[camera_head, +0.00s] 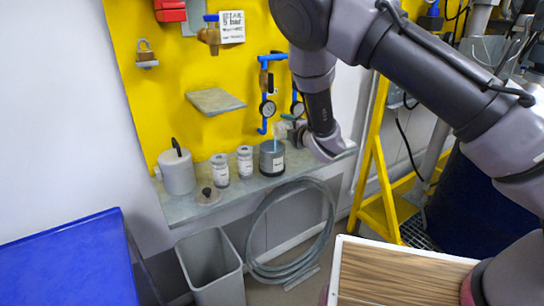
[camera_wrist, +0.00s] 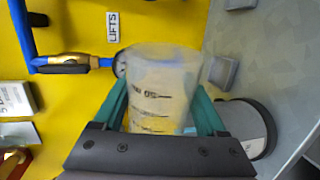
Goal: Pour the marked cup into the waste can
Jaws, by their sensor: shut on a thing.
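A clear cup with black graduation marks (camera_wrist: 160,90) is held between the green fingers of my gripper (camera_wrist: 165,112). In the head view the cup (camera_head: 283,126) is small and partly hidden by my gripper (camera_head: 296,133). It looks tipped far onto its side, with its mouth toward the left. Below it on the shelf stands a dark grey can with a white label (camera_head: 272,160). A thin light-blue streak shows at the can's mouth, under the cup; I cannot tell whether it is liquid. The can also shows in the wrist view (camera_wrist: 250,125).
Two white labelled jars (camera_head: 245,162) and a pale canister with a black handle (camera_head: 177,175) stand left of the can on the grey shelf (camera_head: 240,188). Gauges on blue pipes (camera_head: 267,108) sit close behind. A grey open bin (camera_head: 212,262) stands on the floor.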

